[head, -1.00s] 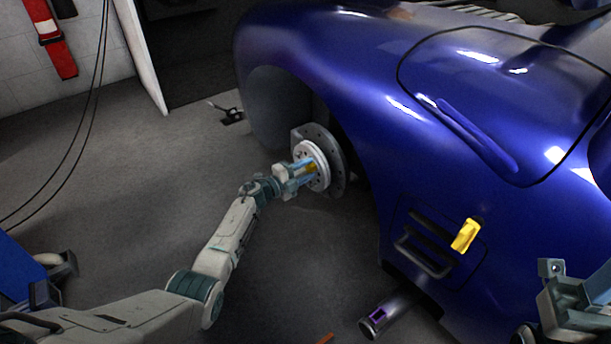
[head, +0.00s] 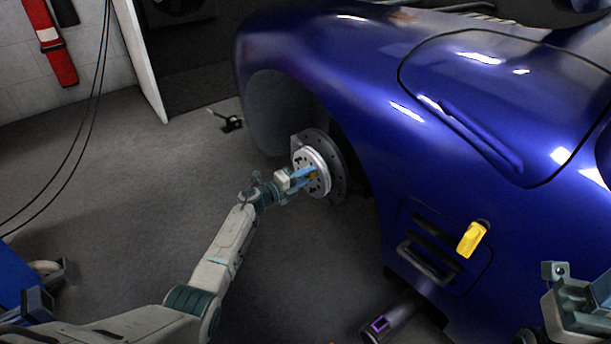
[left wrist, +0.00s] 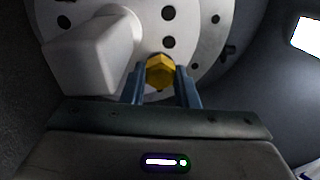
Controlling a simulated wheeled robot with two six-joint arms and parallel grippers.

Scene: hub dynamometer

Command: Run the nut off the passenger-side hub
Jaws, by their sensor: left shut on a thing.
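The gold hex nut (left wrist: 160,70) sits at the middle of the pale hub (left wrist: 190,62) in the left wrist view. My left gripper's blue fingers (left wrist: 161,88) lie on either side of it and are shut on it. In the head view the left gripper (head: 306,174) reaches from the left to the hub (head: 316,160) in the open wheel arch of the blue car (head: 390,70). Only a little gold of the nut (head: 313,174) shows there. What seems to be my right gripper is partly in view at the right edge, its fingers not clear.
A brake disc (head: 336,165) stands behind the hub. A yellow piece (head: 472,239) sticks out of the car's side by a dark vent (head: 427,262). A dark pipe end (head: 385,325) lies low by the car.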

